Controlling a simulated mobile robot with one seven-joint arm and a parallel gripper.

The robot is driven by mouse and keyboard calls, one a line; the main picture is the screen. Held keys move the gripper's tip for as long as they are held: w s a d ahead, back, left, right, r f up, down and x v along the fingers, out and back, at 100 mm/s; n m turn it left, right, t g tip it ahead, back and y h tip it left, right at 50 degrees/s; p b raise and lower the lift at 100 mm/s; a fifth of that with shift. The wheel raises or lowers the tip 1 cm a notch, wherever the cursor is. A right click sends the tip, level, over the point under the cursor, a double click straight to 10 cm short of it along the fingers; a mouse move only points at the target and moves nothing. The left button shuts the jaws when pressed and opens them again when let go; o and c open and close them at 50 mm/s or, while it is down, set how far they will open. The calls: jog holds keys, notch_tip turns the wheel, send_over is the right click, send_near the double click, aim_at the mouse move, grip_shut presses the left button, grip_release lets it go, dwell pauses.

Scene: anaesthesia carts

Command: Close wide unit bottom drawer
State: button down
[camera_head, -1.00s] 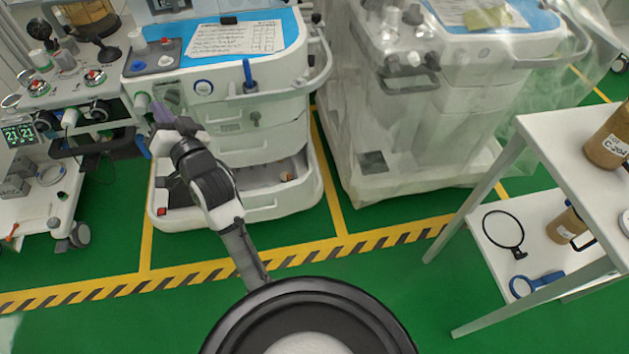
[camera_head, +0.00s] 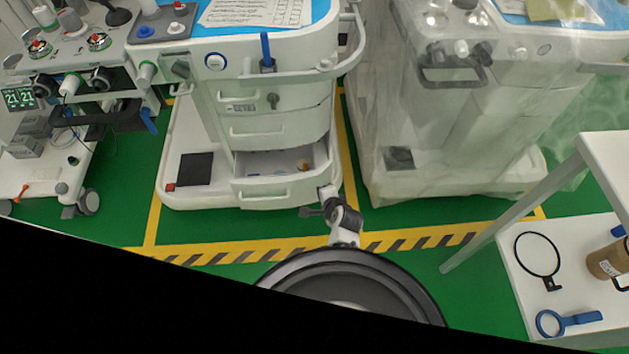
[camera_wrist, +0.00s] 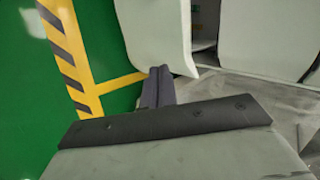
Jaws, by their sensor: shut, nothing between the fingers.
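The wide unit is a white cart (camera_head: 262,75) with a column of drawers. Its bottom drawer (camera_head: 262,193) stands open, with a few small items visible inside. A pale panel that looks like its front (camera_wrist: 157,32) also shows in the wrist view, with a gap beside it. My gripper (camera_head: 304,212) is low, near the front right corner of that drawer. In the wrist view my dark fingers (camera_wrist: 160,72) are together and empty, close to the panel's edge. I cannot tell whether they touch it. The drawers above (camera_head: 272,130) look shut.
A plastic-covered cart (camera_head: 480,110) stands close on the right. A white table (camera_head: 505,265) with a magnifier (camera_head: 568,322) on its lower shelf is at the far right. A machine with a monitor (camera_head: 20,98) stands at left. Green floor with striped tape (camera_head: 420,240) lies in front.

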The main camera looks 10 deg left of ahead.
jog(key=w+a+f, duration=0.3)
jog(key=w+a, duration=0.1)
jog(key=w, duration=0.2)
jog(key=shift+w+a+f, duration=0.15)
jog(key=shift+w+f, duration=0.2)
jog(key=shift+w, duration=0.05)
jog(key=shift+w, duration=0.1)
jog(key=w+a+b, duration=0.3)
jog(key=w+b, duration=0.3)
jog(key=w, duration=0.7)
jog(key=shift+a+r, duration=0.3)
jog(key=shift+a, duration=0.05)
